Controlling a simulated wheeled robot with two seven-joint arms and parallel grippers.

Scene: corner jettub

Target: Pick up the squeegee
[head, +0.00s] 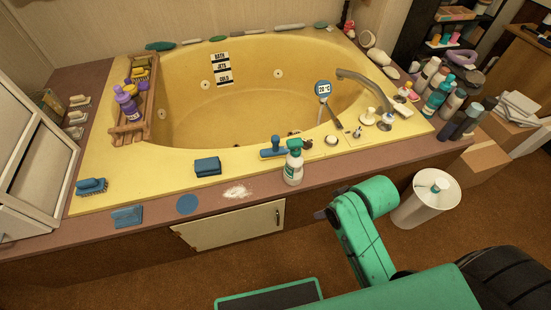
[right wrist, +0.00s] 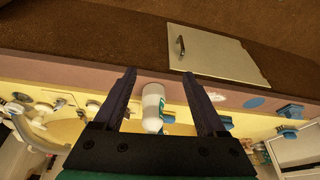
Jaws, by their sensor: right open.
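A blue tool with an upright handle (head: 273,148), which looks like the squeegee, rests on the tub's yellow front rim, just left of and behind a white spray bottle with a green head (head: 293,165). My right gripper (head: 322,214) is low in front of the tub, to the right of the tool and apart from it. In the right wrist view my right gripper (right wrist: 158,76) is open and empty. The spray bottle (right wrist: 153,103) shows beyond its fingers. I cannot make out the squeegee there. My left gripper is not in view.
A blue sponge (head: 207,166) and a blue brush (head: 91,186) lie on the rim. White powder (head: 237,192), a blue disc (head: 187,204) and a blue cloth (head: 127,216) lie along the brown ledge. The faucet (head: 365,85) and a white bin (head: 427,198) are at right.

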